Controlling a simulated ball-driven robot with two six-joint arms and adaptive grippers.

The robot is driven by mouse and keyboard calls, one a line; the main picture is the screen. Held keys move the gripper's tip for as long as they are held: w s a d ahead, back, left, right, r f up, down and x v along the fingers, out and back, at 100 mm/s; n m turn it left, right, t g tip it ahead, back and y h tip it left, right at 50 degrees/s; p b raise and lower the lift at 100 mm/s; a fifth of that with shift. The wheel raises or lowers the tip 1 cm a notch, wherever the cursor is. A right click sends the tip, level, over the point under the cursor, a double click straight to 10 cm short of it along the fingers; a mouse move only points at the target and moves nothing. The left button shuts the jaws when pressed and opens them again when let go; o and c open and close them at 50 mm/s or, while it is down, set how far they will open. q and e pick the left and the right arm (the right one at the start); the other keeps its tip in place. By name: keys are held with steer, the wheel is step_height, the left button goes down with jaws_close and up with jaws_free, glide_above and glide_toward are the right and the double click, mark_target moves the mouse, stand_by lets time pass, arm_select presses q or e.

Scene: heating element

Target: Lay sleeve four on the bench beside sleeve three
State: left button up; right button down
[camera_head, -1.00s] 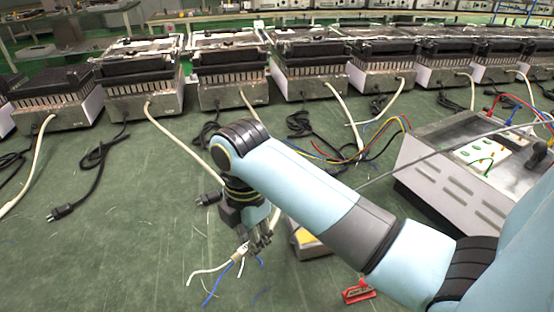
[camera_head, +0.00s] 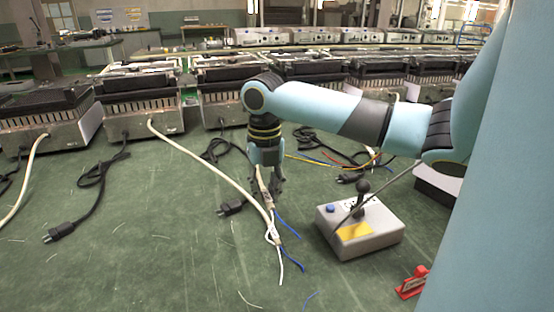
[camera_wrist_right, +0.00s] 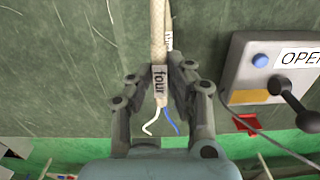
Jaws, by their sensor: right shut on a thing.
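My right gripper (camera_head: 268,192) points down over the green bench (camera_head: 150,240). In the right wrist view my right gripper (camera_wrist_right: 163,85) is shut on sleeve four (camera_wrist_right: 161,76), a pale sleeve with a printed "four" label. A white wire and a blue wire come out of its end. Just beside and partly behind it is another pale sleeve (camera_wrist_right: 168,40) with a partly hidden label, perhaps sleeve three. In the head view a white cable (camera_head: 205,167) runs from a heater to loose white and blue wire ends near the gripper. I cannot tell whether sleeve four touches the bench. My left gripper is out of view.
A grey control box (camera_head: 375,240) with a black lever and a blue button stands right of the gripper. A red object (camera_head: 411,282) lies in front of it. Black plugs (camera_head: 60,231) and cords lie on the bench. Heaters (camera_head: 140,100) line the back.

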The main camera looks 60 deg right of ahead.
steer(key=w+a+f+b, duration=0.2)
steer(key=w+f, duration=0.1)
steer(key=w, duration=0.1)
steer(key=b, duration=0.2)
glide_above(222, 234)
steer(key=f, duration=0.3)
steer(key=shift+s+d+f, duration=0.1)
steer(key=shift+d+f, duration=0.1)
steer(key=shift+f, duration=0.15)
steer(key=shift+w+a, duration=0.1)
steer(key=shift+w, duration=0.1)
steer(key=shift+f, duration=0.3)
step_height(222, 234, down, 4)
steer(key=shift+r+b, duration=0.2)
steer(key=shift+b, duration=0.55)
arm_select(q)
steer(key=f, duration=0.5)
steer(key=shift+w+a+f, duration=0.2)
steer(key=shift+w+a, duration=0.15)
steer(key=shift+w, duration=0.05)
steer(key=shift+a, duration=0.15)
arm_select(e)
steer(key=c, duration=1.3)
jaws_free()
steer(key=shift+o, duration=0.2)
